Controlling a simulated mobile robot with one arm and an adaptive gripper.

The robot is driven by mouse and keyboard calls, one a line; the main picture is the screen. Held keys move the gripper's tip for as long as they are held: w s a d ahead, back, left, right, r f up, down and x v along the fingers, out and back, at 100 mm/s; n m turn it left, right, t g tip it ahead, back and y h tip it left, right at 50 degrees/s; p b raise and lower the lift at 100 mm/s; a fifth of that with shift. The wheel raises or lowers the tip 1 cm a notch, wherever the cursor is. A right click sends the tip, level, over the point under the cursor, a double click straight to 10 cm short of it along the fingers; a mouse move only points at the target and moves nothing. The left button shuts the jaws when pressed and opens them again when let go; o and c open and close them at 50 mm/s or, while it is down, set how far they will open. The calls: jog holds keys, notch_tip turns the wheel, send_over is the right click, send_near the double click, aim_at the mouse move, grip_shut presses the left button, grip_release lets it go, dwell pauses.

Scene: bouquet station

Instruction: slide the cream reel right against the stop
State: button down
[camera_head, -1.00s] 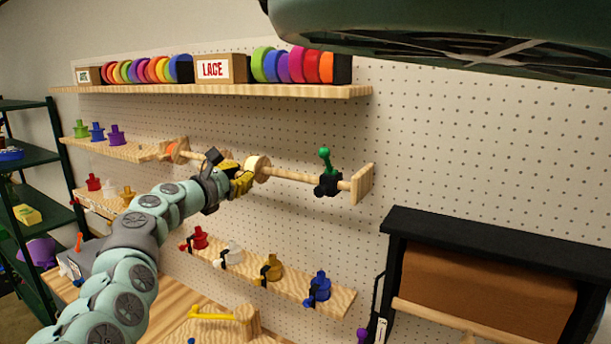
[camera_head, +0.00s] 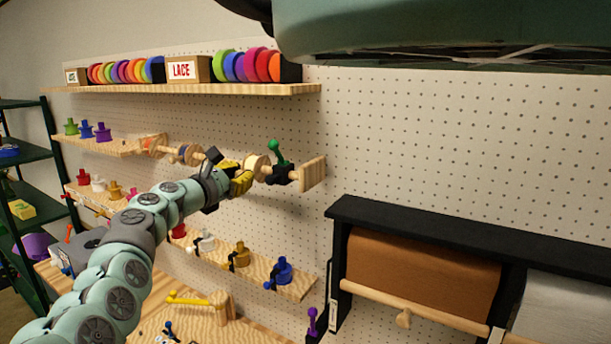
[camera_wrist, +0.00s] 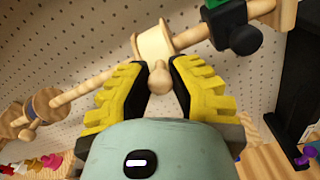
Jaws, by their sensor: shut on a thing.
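The cream reel (camera_head: 257,164) sits on a wooden rod (camera_wrist: 90,88) that runs along the pegboard. In the wrist view the reel (camera_wrist: 154,42) has a round wooden knob (camera_wrist: 160,80) facing me. My gripper (camera_wrist: 158,76) has its yellow-and-black fingers closed around this knob; it also shows in the head view (camera_head: 243,178). The stop, a black clamp (camera_head: 279,174) with a green handle (camera_head: 277,152), is on the rod to the right of the reel. In the wrist view a short stretch of bare rod shows between reel and stop (camera_wrist: 232,30).
Other reels (camera_head: 187,154) sit on the rod at left. A wooden end plate (camera_head: 312,173) closes the rod at right. A shelf with coloured rolls (camera_head: 180,90) runs above, and a shelf with coloured spools (camera_head: 250,267) below. A black paper-roll rack (camera_head: 430,220) stands lower right.

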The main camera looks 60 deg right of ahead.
jog(key=c, duration=0.8)
grip_release()
